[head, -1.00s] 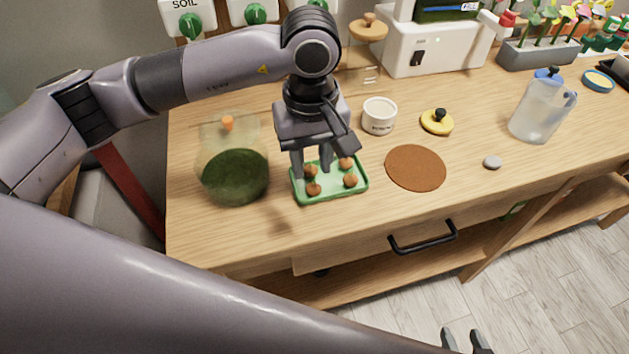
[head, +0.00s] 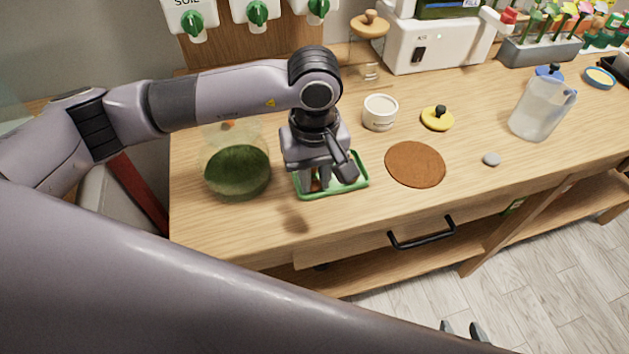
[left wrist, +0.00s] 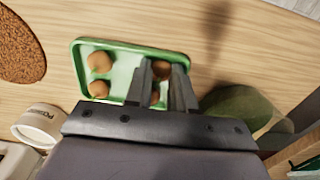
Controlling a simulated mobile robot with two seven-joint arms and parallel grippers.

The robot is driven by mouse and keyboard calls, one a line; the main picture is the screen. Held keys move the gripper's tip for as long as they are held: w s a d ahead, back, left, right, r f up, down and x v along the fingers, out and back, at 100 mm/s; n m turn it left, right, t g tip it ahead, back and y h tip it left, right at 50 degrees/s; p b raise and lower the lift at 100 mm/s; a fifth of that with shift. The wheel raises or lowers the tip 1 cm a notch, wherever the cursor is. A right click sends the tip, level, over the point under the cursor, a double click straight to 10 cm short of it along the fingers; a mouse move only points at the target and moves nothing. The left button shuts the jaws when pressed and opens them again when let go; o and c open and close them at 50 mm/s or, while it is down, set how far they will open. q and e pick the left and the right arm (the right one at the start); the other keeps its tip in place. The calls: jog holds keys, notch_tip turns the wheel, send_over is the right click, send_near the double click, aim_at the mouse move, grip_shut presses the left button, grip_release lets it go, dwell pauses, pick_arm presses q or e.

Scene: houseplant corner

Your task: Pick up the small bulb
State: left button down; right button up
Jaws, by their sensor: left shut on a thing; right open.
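A green tray (head: 352,186) with several brown bulbs lies near the table's front edge. My left gripper (head: 316,185) points down into its left part. Its fingers (left wrist: 161,88) are shut on a brown bulb (left wrist: 160,70), the front-left one, which is partly hidden by them. I cannot see a gap between this bulb and the tray. Another bulb (left wrist: 155,97) is partly hidden behind the fingers. Two more bulbs, one nearer the front (left wrist: 99,62) and one behind it (left wrist: 98,88), lie at the tray's other end. My right gripper (head: 462,330) is partly in view, open, at the bottom edge.
A glass vessel with dark green contents (head: 237,172) stands just left of the tray. A white pot (head: 380,112), a yellow lid (head: 437,118) and a round brown mat (head: 415,164) lie to the right. A clear jug (head: 540,108) stands further right. The table's front strip is clear.

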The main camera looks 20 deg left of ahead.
aim_at(314, 179)
pick_arm(q)
jog(key=shift+r, duration=0.1)
notch_tip(314, 179, up, 20)
jog(key=b, duration=0.1)
pick_arm(e)
jog(key=shift+f, duration=0.6)
pick_arm(q)
jog(key=shift+w, duration=0.1)
